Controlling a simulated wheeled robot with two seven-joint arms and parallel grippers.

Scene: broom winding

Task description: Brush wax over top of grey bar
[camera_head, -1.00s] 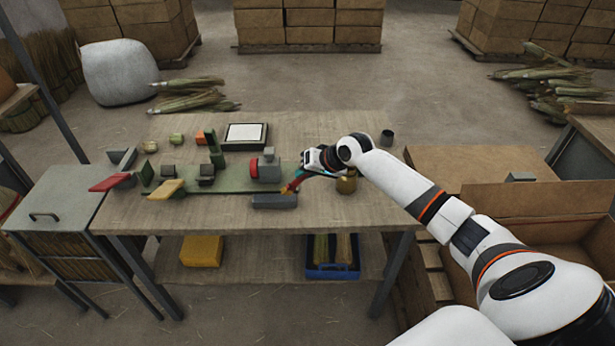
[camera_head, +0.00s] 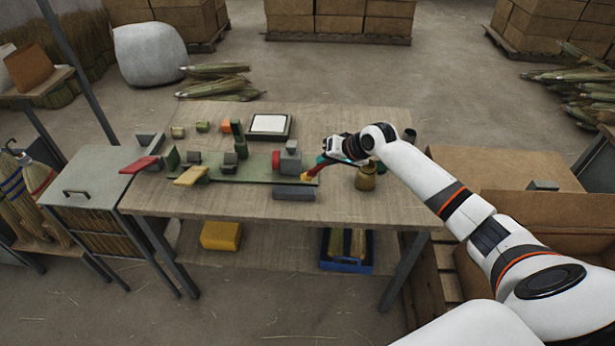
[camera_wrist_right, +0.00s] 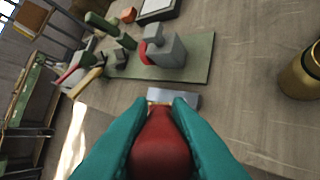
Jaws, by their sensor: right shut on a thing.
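My right gripper (camera_head: 330,160) is shut on a red-handled brush (camera_head: 314,171). The brush has a yellowish tip and points down and left in the head view. In the right wrist view the red handle (camera_wrist_right: 161,143) sits between teal fingertips. The grey bar (camera_head: 294,192) lies on the table in front of the green board. In the wrist view the bar (camera_wrist_right: 184,99) shows just beyond the brush, which hides part of it. The brush tip is close to the bar's right end; I cannot tell whether they touch. A brass pot (camera_head: 366,178) stands right of the brush. My left gripper is not in view.
A green base board (camera_head: 245,170) carries a grey block with a red part (camera_head: 288,160) and several levers. A white-topped tray (camera_head: 269,125) stands behind. The table's front right is clear.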

